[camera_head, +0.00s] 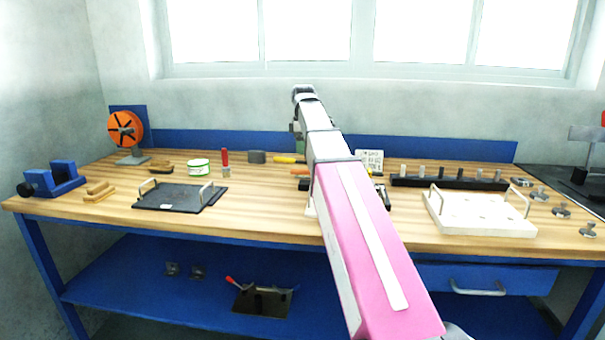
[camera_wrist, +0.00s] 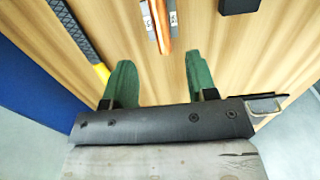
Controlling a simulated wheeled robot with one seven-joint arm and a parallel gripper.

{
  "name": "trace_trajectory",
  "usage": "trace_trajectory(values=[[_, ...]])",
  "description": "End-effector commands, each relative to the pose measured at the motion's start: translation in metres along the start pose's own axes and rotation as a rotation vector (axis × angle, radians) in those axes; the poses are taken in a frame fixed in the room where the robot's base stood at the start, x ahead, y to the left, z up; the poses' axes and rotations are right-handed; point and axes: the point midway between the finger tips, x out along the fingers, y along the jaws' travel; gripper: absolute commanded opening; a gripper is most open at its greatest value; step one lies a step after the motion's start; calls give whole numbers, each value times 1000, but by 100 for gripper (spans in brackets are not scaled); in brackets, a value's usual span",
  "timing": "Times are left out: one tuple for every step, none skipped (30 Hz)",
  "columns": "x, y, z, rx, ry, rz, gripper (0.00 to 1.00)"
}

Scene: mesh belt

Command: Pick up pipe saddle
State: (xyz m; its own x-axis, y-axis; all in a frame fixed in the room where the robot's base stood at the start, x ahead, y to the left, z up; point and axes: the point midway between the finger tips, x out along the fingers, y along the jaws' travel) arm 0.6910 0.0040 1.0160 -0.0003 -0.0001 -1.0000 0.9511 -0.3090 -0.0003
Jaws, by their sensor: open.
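I cannot make out with certainty which thing is the pipe saddle. My gripper (camera_wrist: 161,75) shows in the wrist view with its two green fingers spread apart over the wooden bench top (camera_wrist: 225,60). The space between the fingertips holds nothing.
A yellow-handled tool (camera_wrist: 85,45) lies left of my fingers, and a black piece (camera_wrist: 238,5) lies beyond. The bench also bears a dark plate with handles (camera_head: 172,197), a white plate (camera_head: 480,214), a black rack (camera_head: 450,183) and an orange reel (camera_head: 125,129).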

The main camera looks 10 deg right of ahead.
Motion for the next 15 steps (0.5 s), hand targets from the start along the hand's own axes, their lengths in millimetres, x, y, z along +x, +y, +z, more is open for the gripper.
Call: trace_trajectory(values=[[9, -1, 0, 0, 0, -1, 52], [14, -1, 0, 0, 0, -1, 52], [20, -1, 0, 0, -1, -2, 52], [24, -1, 0, 0, -1, -2, 52], [27, -1, 0, 0, 0, -1, 52], [31, -1, 0, 0, 0, -1, 52], [34, -1, 0, 0, 0, 0, 52], [35, 0, 0, 0, 0, 0, 52], [37, 0, 0, 0, 0, 0, 52], [38, 0, 0, 0, 0, 0, 52], [40, 0, 0, 0, 0, 0, 52], [42, -1, 0, 0, 0, -1, 52], [45, -1, 0, 0, 0, -1, 52], [48, -1, 0, 0, 0, -1, 52], [53, -1, 0, 0, 0, -1, 52]])
